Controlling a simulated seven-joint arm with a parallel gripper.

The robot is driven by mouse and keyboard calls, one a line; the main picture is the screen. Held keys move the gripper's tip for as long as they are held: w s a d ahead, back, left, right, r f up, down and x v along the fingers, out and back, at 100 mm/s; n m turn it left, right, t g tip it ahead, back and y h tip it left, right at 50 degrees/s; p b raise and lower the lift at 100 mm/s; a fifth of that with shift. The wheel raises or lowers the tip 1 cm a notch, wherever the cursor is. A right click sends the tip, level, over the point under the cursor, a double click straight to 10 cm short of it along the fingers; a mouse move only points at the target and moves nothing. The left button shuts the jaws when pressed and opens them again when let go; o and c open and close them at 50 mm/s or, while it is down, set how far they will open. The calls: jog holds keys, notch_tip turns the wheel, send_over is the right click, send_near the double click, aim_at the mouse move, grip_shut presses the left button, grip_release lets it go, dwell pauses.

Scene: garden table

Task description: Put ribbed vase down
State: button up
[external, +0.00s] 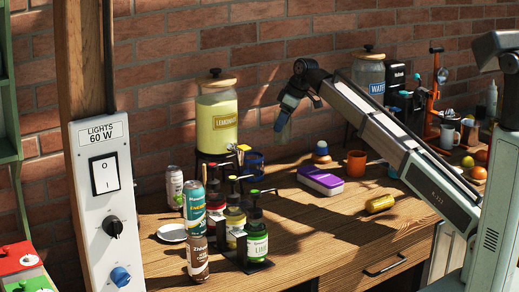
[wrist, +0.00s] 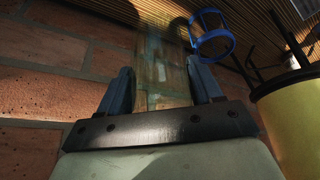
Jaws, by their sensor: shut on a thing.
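My gripper (external: 282,118) is raised in front of the brick wall, above the back of the wooden table, right of the lemonade dispenser. In the wrist view, its blue fingers (wrist: 162,80) are shut on a see-through, greenish-brown glassy thing, which I take to be the ribbed vase (wrist: 165,72). Its ribs are hard to make out, and its far end blends into the background. I cannot make out the vase clearly in the external view. It seems to be held clear of the table.
The lemonade dispenser (external: 217,115) stands left of my gripper, with a blue wire holder (external: 252,162) beside its base. Cans and bottles (external: 195,210) crowd the front left. Bare wood (external: 305,235) lies at the front middle.

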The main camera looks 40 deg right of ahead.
notch_tip(320, 180, down, 9)
jog(key=shift+f, duration=0.1)
dwell(0.4)
jog(key=shift+f, duration=0.1)
jog(key=o, duration=1.2)
jog(key=shift+c, duration=0.2)
jog(key=v, duration=1.2)
jog(key=shift+s, duration=0.1)
